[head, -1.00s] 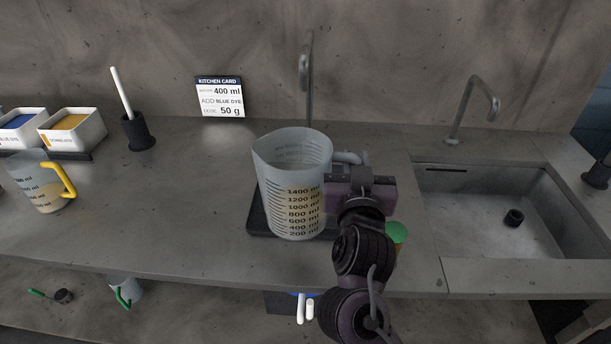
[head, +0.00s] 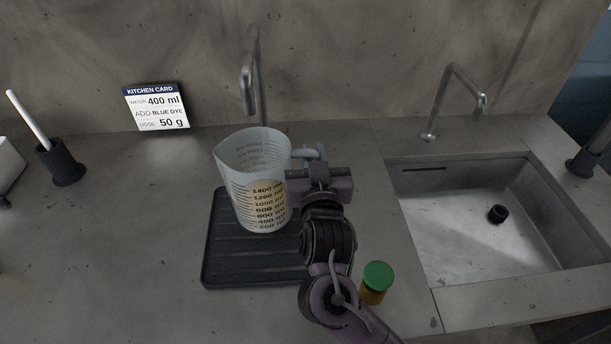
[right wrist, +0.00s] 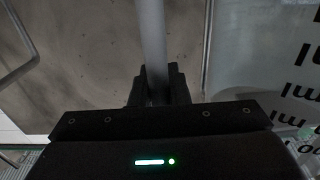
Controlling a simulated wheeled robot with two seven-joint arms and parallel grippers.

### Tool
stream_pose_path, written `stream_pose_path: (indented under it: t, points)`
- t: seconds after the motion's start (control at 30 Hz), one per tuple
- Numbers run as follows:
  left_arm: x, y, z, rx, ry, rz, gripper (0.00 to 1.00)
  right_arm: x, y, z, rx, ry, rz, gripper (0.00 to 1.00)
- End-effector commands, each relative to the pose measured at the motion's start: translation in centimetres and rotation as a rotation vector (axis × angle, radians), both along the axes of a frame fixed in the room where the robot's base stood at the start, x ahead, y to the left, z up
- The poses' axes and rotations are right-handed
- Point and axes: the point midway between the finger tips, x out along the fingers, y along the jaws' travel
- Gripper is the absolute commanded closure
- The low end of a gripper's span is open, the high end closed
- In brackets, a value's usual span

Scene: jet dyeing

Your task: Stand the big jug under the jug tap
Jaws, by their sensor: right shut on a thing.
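The big jug (head: 250,185) is translucent, with printed ml marks on its front. My right gripper (head: 318,178) is shut on its grey handle (head: 312,153), to the right of the jug. In the right wrist view the handle (right wrist: 151,40) runs between the fingers (right wrist: 158,88), and the jug wall (right wrist: 265,60) is at the right. The jug tap (head: 250,80) is a grey spout just behind the jug; its outlet appears above the jug's back rim. The jug is over the back part of a black ribbed mat (head: 225,262); I cannot tell whether it touches. My left gripper is out of view.
A green-lidded pot (head: 376,283) stands right of my forearm, near it. A sink (head: 480,230) with its own tap (head: 455,90) is at the right. A kitchen card (head: 157,108) and a black holder (head: 62,165) are at the left. The counter left of the mat is clear.

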Motion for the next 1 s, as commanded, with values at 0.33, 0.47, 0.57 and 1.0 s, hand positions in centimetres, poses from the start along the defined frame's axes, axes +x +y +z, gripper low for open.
stream_pose_path:
  t: [0.33,0.47,0.57,1.0]
  points:
    - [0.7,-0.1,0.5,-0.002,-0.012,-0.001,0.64,0.0,0.0,-3.8,0.001,-0.002,-0.001,1.00]
    - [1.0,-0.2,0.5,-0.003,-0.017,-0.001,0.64,0.0,0.0,-4.4,0.004,-0.005,0.000,1.00]
    - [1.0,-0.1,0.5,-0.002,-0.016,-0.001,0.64,0.0,0.0,-4.4,0.005,-0.005,0.000,1.00]
    - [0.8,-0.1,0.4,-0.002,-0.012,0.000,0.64,0.0,0.0,-4.7,0.001,-0.001,-0.001,0.63]
